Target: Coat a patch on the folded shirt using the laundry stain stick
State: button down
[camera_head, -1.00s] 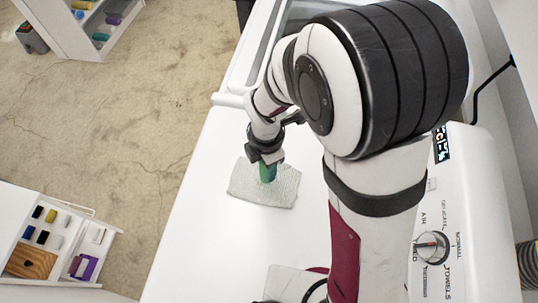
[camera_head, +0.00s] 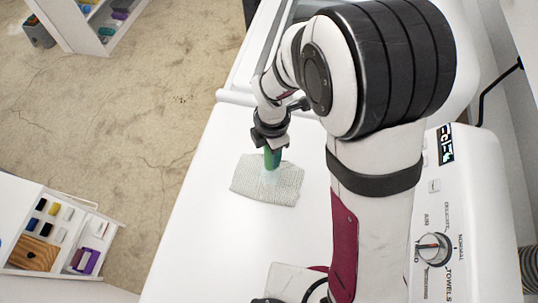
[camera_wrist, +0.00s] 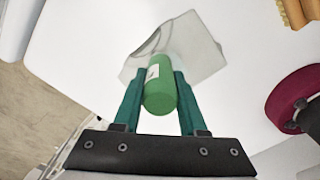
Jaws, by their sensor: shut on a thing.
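The folded shirt (camera_head: 283,190) is a pale grey-green flat bundle lying on the white machine top. It also shows in the wrist view (camera_wrist: 207,58). A light patch shows on its surface just below the stick in the head view. The laundry stain stick (camera_head: 272,158) is a green cylinder with a small white label, also in the wrist view (camera_wrist: 160,95). My gripper (camera_wrist: 156,85) is shut on the stick, with one teal finger on each side. In the head view my gripper (camera_head: 271,146) is over the shirt's upper part. I cannot tell whether the tip touches the cloth.
The white machine top (camera_head: 215,230) is clear around the shirt. A control panel with a dial (camera_head: 432,249) stands at the right. An open drawer unit (camera_head: 62,235) with small items is at the lower left, beyond the machine's edge.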

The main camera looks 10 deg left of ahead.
jog(key=shift+w, duration=0.5)
jog(key=shift+s+a, duration=0.15)
jog(key=shift+s, duration=3.2)
notch_tip(320, 180, up, 8)
